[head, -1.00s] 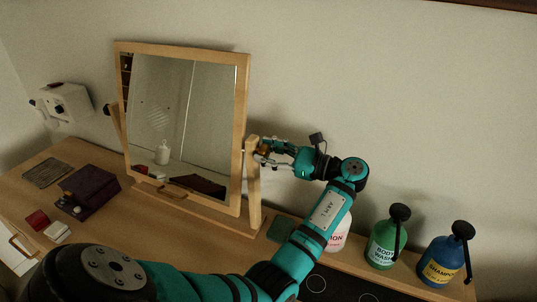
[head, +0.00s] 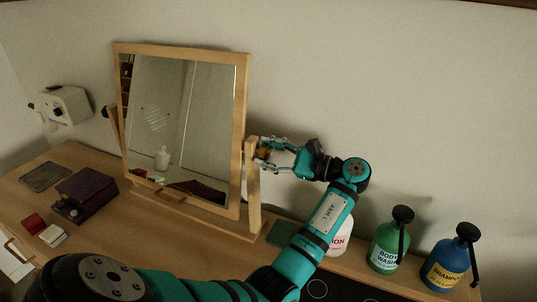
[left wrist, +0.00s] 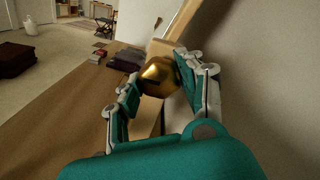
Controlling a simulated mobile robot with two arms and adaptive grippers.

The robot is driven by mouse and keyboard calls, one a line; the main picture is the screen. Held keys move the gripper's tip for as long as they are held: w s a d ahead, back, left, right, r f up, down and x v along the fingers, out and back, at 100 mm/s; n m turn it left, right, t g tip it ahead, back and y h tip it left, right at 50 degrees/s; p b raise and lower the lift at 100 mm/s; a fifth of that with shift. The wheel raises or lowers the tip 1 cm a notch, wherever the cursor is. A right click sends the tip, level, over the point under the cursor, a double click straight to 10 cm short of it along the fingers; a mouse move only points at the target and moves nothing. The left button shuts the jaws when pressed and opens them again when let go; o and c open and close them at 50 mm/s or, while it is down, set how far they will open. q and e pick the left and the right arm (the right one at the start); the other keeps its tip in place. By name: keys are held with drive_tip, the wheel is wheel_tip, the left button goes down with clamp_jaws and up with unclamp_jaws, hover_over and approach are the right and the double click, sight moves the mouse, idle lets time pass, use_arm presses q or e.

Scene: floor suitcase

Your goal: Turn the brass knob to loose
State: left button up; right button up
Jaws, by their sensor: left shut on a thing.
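The brass knob (left wrist: 158,77) is on the right post (head: 253,190) of the wooden mirror stand. In the left wrist view it is a faceted gold shape with a dark mark on its face, and it sits between my fingers. In the head view the knob (head: 263,153) is small and partly covered by the fingers. My left gripper (head: 267,150) reaches it from the right and is shut on it. My right gripper is not in view.
The framed mirror (head: 180,125) stands on the wooden table (head: 130,215). A pink-labelled bottle (head: 340,240), a green body wash bottle (head: 388,245) and a blue shampoo bottle (head: 448,262) stand right of my arm. A dark purple box (head: 87,193) lies at left.

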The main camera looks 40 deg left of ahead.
use_arm(q)
drive_tip(key=o, duration=1.2)
drive_tip(key=shift+a, duration=0.1)
drive_tip(key=v, duration=1.2)
